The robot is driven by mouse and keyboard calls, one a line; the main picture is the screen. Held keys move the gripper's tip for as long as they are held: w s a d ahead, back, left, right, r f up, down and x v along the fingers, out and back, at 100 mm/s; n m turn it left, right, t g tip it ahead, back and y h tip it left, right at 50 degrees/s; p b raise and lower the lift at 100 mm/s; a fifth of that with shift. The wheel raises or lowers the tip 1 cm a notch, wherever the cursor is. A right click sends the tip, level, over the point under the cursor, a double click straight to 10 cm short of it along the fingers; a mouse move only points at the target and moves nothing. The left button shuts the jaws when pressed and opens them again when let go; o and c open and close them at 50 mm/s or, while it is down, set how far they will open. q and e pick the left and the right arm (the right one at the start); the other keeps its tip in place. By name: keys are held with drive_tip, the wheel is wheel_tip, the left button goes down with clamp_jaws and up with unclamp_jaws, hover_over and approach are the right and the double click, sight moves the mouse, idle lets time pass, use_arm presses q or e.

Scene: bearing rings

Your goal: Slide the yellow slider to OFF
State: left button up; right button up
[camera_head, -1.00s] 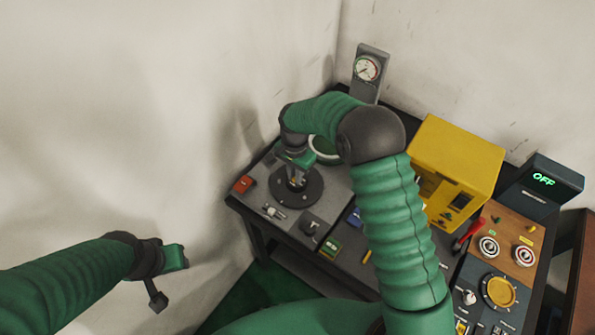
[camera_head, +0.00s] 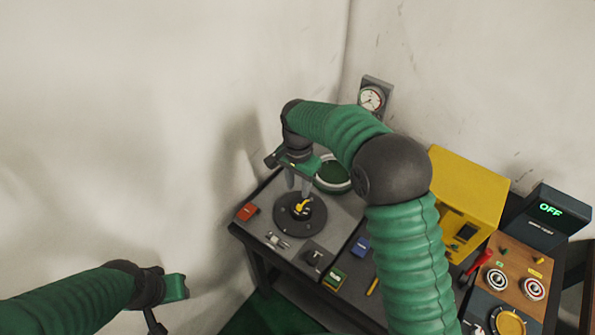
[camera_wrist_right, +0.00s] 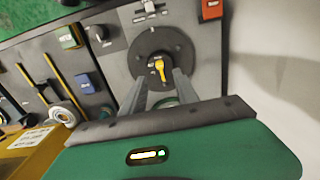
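A small yellow bar (camera_head: 372,287) lies on the console right of the green-and-yellow switch; it looks like the yellow slider, and a yellow piece beside a slot shows in the wrist view (camera_wrist_right: 42,86). I cannot read its OFF mark. A round black dial (camera_head: 287,225) has a yellow knob (camera_head: 302,205), also in the wrist view (camera_wrist_right: 159,70).
A red block (camera_head: 247,211), a metal slider (camera_head: 276,241) and a blue switch (camera_head: 360,246) sit near the dial. A yellow box (camera_head: 470,185), a gauge (camera_head: 372,98) and a display reading OFF (camera_head: 550,210) stand behind. My right arm hides part of the console.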

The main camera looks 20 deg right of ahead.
wheel_tip(320, 180, up, 7)
drive_tip(key=shift+r, duration=0.2)
drive_tip(key=shift+a, duration=0.1)
drive_tip(key=s+d+f+n+t, duration=0.1)
drive_tip(key=s+f+n, duration=0.3)
drive_tip(key=s, duration=0.6)
drive_tip(key=s+d+f+n+t, duration=0.1)
drive_tip(key=s+d+f+n, duration=0.3)
drive_tip(key=s, duration=0.7)
drive_tip(key=shift+s+n+t, duration=0.25)
drive_tip(key=shift+n+t, duration=0.05)
drive_tip(key=shift+n, duration=0.9)
